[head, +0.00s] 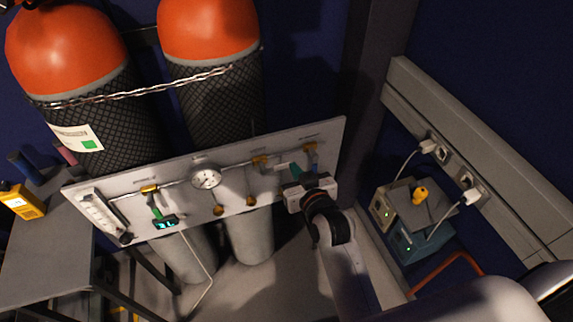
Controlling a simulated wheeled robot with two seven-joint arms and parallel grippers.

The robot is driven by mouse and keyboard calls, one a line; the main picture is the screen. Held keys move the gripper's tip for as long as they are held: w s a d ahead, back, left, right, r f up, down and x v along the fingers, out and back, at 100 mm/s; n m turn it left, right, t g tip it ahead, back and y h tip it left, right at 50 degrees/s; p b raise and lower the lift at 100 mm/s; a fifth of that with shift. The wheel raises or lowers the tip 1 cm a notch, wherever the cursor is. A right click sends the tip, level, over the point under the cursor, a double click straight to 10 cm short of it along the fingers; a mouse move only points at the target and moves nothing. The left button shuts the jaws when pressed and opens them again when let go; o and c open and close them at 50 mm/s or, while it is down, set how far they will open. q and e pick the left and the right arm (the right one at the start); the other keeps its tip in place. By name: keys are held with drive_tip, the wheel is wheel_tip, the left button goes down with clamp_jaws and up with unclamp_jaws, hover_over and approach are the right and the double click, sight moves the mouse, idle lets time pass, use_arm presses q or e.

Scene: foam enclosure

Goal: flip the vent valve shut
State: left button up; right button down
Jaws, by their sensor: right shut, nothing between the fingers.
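A pale panel (236,178) stands tilted in front of two gas cylinders and carries a line of brass fittings and a round gauge (206,178). Brass valves sit at the panel's upper right (310,147), right of centre (261,161) and left (150,188). I cannot read labels, so I cannot tell for sure which is the vent valve. My right gripper (297,176) is shut and empty at the panel's right part, just below the upper right valve. A small teal piece shows by its fingertips; whether they touch it is unclear. My left gripper is not in view.
Two orange-topped cylinders (68,50) (208,28) stand behind the panel, held by a chain (140,88). A grey table (45,245) is at left. Boxes (415,212) and wall sockets (440,153) with white plugs are at right.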

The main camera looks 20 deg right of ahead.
hover_over(287, 166)
drive_tip(key=s, duration=0.2)
drive_tip(key=f, duration=0.4)
drive_tip(key=f+p, duration=0.1)
drive_tip(key=shift+s+a+f, duration=0.1)
drive_tip(key=shift+a+f, duration=0.3)
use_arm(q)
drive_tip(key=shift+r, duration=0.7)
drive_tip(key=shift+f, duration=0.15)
use_arm(e)
drive_tip(key=shift+f, duration=0.1)
drive_tip(key=shift+f, duration=0.1)
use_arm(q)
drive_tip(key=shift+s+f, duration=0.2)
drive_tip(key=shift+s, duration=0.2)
use_arm(e)
drive_tip(key=shift+d+m, duration=0.1)
drive_tip(key=shift+m, duration=0.2)
